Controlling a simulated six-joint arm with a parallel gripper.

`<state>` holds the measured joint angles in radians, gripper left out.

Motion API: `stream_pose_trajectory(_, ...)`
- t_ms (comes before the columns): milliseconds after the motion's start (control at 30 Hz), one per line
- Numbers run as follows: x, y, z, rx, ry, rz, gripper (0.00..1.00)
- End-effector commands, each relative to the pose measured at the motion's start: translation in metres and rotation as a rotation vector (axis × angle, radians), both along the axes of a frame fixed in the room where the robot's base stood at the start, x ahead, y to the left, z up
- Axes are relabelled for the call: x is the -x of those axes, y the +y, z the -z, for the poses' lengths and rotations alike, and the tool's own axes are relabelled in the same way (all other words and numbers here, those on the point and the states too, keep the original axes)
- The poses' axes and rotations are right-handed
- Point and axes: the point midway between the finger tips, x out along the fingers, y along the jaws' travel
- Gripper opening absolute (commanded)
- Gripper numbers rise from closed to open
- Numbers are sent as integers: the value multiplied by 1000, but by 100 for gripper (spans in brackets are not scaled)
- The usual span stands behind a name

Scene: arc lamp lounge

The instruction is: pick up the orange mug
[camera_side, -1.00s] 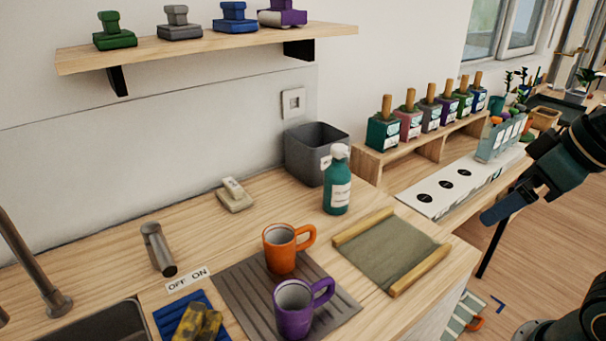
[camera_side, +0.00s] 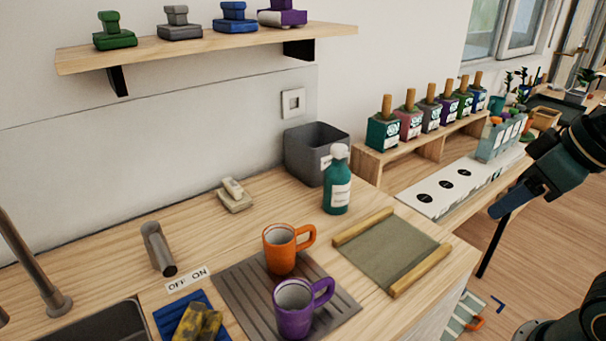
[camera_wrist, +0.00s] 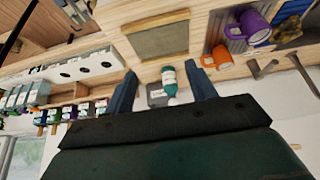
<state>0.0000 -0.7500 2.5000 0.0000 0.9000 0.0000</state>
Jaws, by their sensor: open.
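The orange mug (camera_side: 281,250) stands upright on the grey ribbed mat (camera_side: 237,291) on the wooden counter, its handle to the right. The purple mug (camera_side: 295,306) stands just in front of it on the same mat. My gripper (camera_side: 500,207) is at the right of the side view, beyond the counter's right end and well apart from the orange mug. In the wrist view my gripper (camera_wrist: 162,82) shows two blue fingers spread apart with nothing held. The orange mug (camera_wrist: 221,57) lies to the right of the fingers there, with the purple mug (camera_wrist: 252,27) beyond it.
A green bottle (camera_side: 337,185) and a grey bin (camera_side: 314,150) stand behind the mugs. A tray with wooden handles (camera_side: 385,249) lies right of the mat. A sink (camera_side: 100,325) and a blue cloth with a yellow sponge (camera_side: 198,322) are at the left front.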

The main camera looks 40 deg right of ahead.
Motion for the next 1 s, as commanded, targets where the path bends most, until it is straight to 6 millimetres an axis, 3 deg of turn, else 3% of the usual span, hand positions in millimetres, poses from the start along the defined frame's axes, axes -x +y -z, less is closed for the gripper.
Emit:
stream_pose_trajectory(367,-17,4,-9,-26,32,31,56)
stream_pose_trajectory(700,-74,18,-28,-94,126,141,56)
stream_pose_trajectory(1000,-132,39,-30,-140,217,255,56)
